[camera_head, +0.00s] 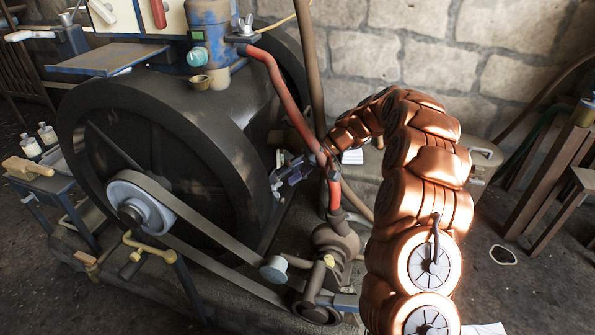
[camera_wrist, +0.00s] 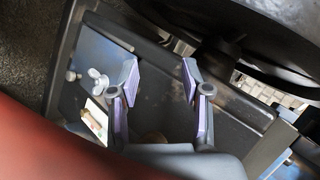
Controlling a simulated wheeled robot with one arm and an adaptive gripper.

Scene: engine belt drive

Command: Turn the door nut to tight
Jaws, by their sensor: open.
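A pale wing nut (camera_wrist: 98,79), likely the door nut, sits on a blue-grey panel (camera_wrist: 97,50) at the left of the wrist view. My gripper (camera_wrist: 160,78) is open there, with nothing between its purple-padded fingers. The wing nut is just left of the left finger, apart from it as far as I can tell. In the head view my gripper (camera_head: 288,171) is beside the big dark flywheel, behind the red pipe.
The red pipe (camera_head: 277,92) rises close to my gripper. The dark flywheel (camera_head: 160,150) and its belt (camera_head: 190,218) stand at its left. A pump (camera_head: 334,250) is below. Another wing nut (camera_head: 246,25) tops the blue engine part.

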